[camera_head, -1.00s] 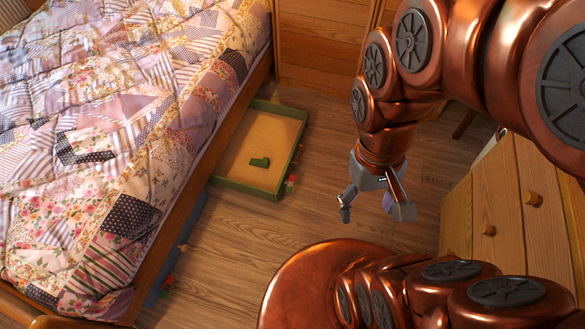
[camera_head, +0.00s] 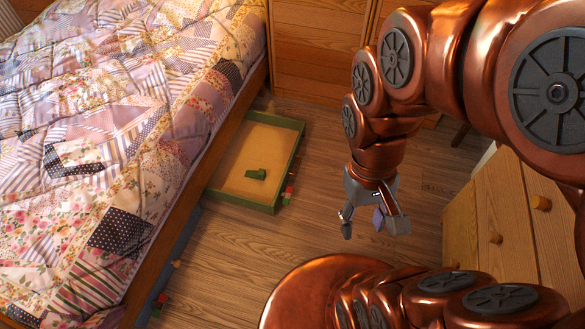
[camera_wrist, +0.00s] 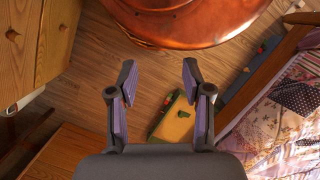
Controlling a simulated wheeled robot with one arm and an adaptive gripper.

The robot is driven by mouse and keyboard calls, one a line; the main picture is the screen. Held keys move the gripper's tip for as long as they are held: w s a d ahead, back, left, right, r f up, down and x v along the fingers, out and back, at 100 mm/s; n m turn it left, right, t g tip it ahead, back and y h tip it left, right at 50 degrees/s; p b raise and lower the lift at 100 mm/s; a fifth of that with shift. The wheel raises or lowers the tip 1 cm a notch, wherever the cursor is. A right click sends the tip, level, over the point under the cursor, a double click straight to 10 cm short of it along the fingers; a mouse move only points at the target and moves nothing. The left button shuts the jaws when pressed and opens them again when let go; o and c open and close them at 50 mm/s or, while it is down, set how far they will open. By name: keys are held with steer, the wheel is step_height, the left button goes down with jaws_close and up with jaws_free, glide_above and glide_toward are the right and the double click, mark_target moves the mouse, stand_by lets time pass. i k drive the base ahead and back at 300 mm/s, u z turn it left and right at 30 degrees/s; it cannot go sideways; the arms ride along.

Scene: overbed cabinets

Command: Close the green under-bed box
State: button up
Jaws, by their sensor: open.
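The green under-bed box (camera_head: 270,140) is pulled out from beneath the bed onto the wooden floor, its inner end near the bed's side. Its tan bottom shows, with a small green piece (camera_head: 256,174) lying inside. Small red and green pieces (camera_head: 287,193) are on its outer front side. My gripper (camera_head: 372,223) is open and empty, to the right of the box and apart from it. In the wrist view the box (camera_wrist: 172,128) shows partly, behind the right finger of my gripper (camera_wrist: 159,70).
The bed (camera_head: 100,150) with a patchwork quilt fills the left. A blue box (camera_head: 172,262) shows at the bed's lower edge. A wooden cabinet (camera_head: 315,45) stands behind, and drawers with round knobs (camera_head: 505,215) stand at right. Floor between box and drawers is clear.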

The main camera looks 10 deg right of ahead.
mark_target(269, 141)
steer(key=u, duration=0.4)
steer(key=i, duration=0.95)
steer(key=u, duration=0.4)
